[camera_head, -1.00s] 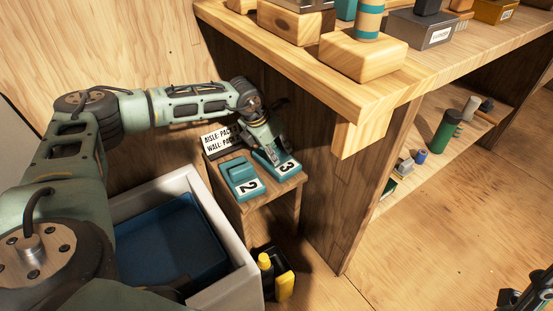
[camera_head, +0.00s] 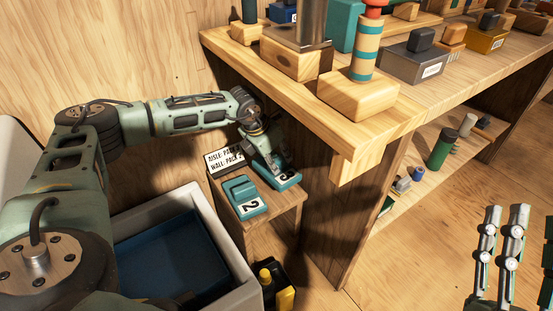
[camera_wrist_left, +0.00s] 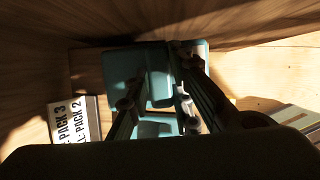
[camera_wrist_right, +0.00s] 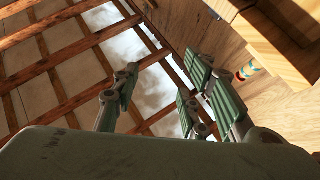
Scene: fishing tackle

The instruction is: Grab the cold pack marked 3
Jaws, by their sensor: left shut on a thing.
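The cold pack marked 3 (camera_head: 289,182) is a teal block with a white number label at the right of a small wooden stand. My left gripper (camera_head: 276,163) is shut on it from above and covers most of its top and part of the label. The pack appears to rest on the stand. In the left wrist view, teal pack surfaces (camera_wrist_left: 122,72) show around the fingers, partly in shadow. A similar teal pack marked 2 (camera_head: 242,195) lies just left of it, untouched. My right gripper (camera_head: 501,245) is open and empty at the lower right, far from the packs.
A sign (camera_head: 226,158) stands behind the packs on the wooden stand (camera_head: 268,215). A grey-white bin (camera_head: 222,245) with a blue inside is in front left. A yellow-and-black item (camera_head: 275,285) is on the floor. A thick wooden shelf (camera_head: 345,135) overhangs close at the right.

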